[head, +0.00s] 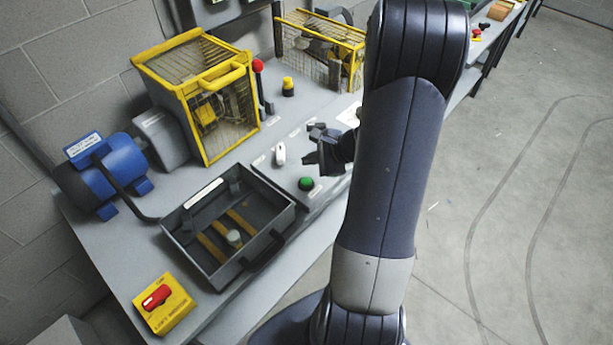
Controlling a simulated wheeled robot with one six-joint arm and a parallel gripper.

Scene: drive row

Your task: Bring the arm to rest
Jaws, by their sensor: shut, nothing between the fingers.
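My gripper (313,158) is in the middle of the head view, above the grey bench near its front edge. Its dark fingers point left, and it is shut and empty.
On the bench (118,245) stand a blue motor (122,165), a yellow-framed cage (240,110), a red-knobbed lever (258,68), a grey tray (270,197) and a yellow box with a red switch (165,305). Another yellow cage (345,38) stands behind. The floor (520,200) at right is clear.

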